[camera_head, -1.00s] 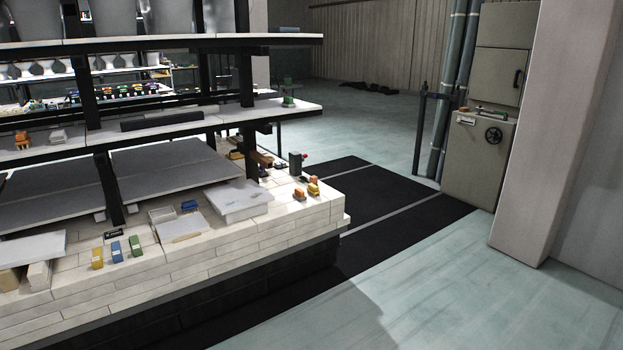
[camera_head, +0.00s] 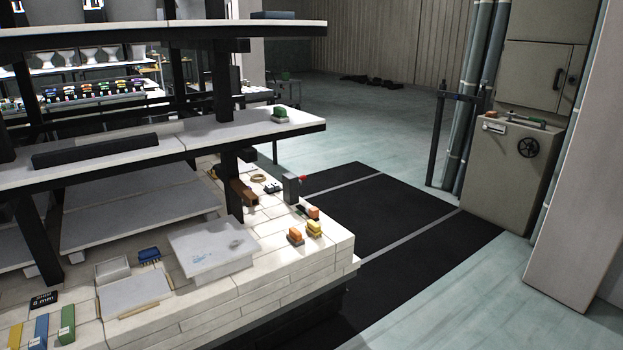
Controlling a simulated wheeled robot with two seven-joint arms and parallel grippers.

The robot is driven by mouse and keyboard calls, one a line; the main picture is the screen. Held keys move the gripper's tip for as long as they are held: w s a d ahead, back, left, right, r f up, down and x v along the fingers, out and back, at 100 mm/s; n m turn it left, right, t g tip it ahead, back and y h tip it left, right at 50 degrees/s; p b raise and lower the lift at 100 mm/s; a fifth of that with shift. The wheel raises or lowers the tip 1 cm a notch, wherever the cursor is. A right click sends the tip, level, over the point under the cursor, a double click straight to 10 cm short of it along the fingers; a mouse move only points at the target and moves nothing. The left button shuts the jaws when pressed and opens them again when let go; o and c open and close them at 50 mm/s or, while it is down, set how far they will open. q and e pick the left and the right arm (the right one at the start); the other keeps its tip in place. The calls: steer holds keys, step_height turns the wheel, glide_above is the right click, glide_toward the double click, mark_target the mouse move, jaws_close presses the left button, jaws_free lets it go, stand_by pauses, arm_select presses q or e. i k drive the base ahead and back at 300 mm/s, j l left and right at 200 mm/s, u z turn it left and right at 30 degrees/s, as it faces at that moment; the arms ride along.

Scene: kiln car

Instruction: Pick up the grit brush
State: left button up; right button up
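I cannot tell for sure which thing is the grit brush. A brown block-like object (camera_head: 242,192) lies on the pale brick deck (camera_head: 262,274) behind a dark post, partly hidden by it. A green-topped block (camera_head: 280,113) stands on the middle shelf's right end. A blue bristly-looking piece (camera_head: 149,256) lies behind a white board. Neither of my grippers is in view.
Dark posts carry the middle shelf (camera_head: 222,131) and upper shelf (camera_head: 262,32) over the deck. A grey box with a red tip (camera_head: 292,188) stands at the deck's right edge. A grey cabinet (camera_head: 500,166) stands at the right. The floor right of the deck is clear.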

mark_target(313, 228)
steer(key=i, duration=2.35)
steer(key=u, duration=0.5)
